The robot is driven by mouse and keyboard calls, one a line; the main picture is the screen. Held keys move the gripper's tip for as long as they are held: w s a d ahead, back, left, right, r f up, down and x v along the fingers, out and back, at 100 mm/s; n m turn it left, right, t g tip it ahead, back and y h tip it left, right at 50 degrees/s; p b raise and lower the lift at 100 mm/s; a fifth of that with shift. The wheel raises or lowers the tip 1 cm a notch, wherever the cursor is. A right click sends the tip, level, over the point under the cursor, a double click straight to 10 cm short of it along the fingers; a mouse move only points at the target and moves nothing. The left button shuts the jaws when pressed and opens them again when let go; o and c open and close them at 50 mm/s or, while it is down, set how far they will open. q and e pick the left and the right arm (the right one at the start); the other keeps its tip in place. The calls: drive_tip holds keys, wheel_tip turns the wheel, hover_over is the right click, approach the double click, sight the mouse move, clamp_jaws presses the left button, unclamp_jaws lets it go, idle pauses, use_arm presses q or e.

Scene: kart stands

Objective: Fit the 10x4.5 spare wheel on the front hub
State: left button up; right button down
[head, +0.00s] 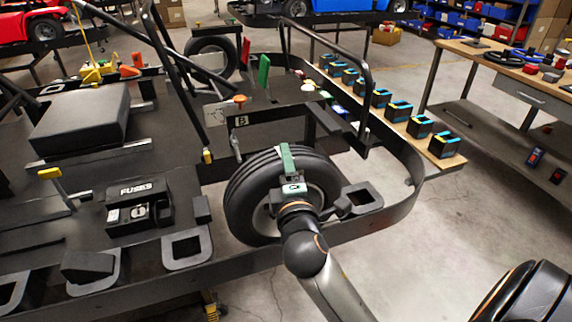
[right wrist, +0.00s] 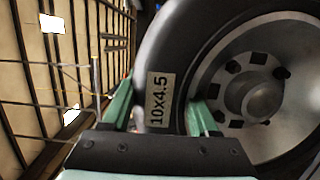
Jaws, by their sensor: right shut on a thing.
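The spare wheel (head: 243,196), a black grooved tyre on a grey rim, stands upright at the near side of the kart frame. In the right wrist view the wheel (right wrist: 172,40) carries a "10x4.5" label, and its rim shows a round centre and dark holes. My right gripper (head: 288,160) is shut on the tyre. Its green fingers (right wrist: 160,115) lie on either side of the tyre wall. The front hub is not clearly visible; the wheel hides what is behind it, and I cannot tell whether the two touch. My left gripper is not in view.
The black kart frame (head: 385,217) curves around the wheel's right side. A fuse box (head: 138,205) and a seat pad (head: 80,122) are at left. Another wheel (head: 210,60) stands behind. A board with several dark blocks (head: 445,160) and a workbench (head: 505,65) are at right.

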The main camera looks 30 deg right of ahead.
drive_tip(key=shift+f+b, duration=0.9)
drive_tip(key=shift+b, duration=0.2)
drive_tip(key=shift+w+d+r+p, duration=0.1)
drive_tip(key=shift+w+r+p, duration=0.15)
drive_tip(key=shift+w+p, duration=0.15)
drive_tip(key=shift+a+p+x, duration=0.15)
drive_tip(key=shift+x, duration=0.6)
drive_tip(key=shift+a+p+x, duration=0.15)
drive_tip(key=shift+x, duration=0.65)
drive_tip(key=shift+w+f, duration=0.1)
drive_tip(key=shift+w, duration=0.05)
drive_tip(key=shift+p, duration=0.6)
